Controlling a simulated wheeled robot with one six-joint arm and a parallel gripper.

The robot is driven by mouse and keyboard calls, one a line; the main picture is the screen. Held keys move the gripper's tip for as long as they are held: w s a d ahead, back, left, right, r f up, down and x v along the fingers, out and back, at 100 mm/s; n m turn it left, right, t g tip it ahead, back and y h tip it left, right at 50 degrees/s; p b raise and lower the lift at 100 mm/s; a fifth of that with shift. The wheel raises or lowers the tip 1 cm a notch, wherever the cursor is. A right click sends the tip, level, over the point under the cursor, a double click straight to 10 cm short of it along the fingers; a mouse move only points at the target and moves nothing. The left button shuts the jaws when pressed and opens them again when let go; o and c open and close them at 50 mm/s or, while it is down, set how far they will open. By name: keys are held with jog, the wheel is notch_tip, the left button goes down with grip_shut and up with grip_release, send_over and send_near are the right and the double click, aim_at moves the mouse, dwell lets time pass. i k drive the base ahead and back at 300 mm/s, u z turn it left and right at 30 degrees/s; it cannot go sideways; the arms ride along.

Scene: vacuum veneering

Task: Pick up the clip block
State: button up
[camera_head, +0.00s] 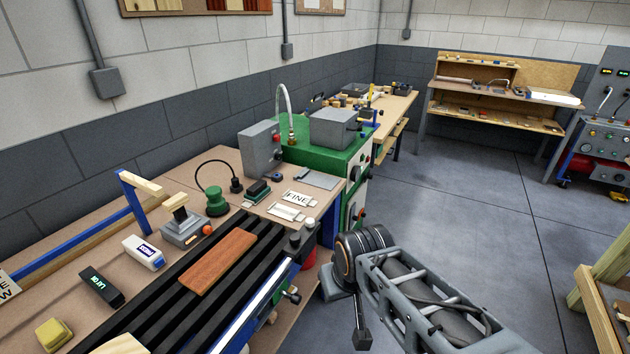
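No block is marked clearly as the clip block, and I cannot tell which one it is. A grey block with a dark upright part and a wooden top (182,228) stands on the brown workbench (85,262), left of the reddish-brown board (218,261). A small yellow block (53,335) lies at the bench's lower left. My gripper (356,318) hangs at the end of my arm, right of the bench's front edge and apart from these blocks. It is small and dark here, and its opening does not show.
The board lies on black rails (160,318). A white-and-blue block (143,252), a dark display block (101,286) and a green round-based tool (215,203) stand nearby. A green machine (318,152) stands beyond the bench. The grey floor (470,215) is open to the right.

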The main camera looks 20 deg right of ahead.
aim_at(257, 192)
jog(key=z, duration=1.4)
jog(key=i, duration=1.95)
jog(key=u, duration=3.25)
jog(key=i, duration=0.5)
jog(key=u, duration=0.05)
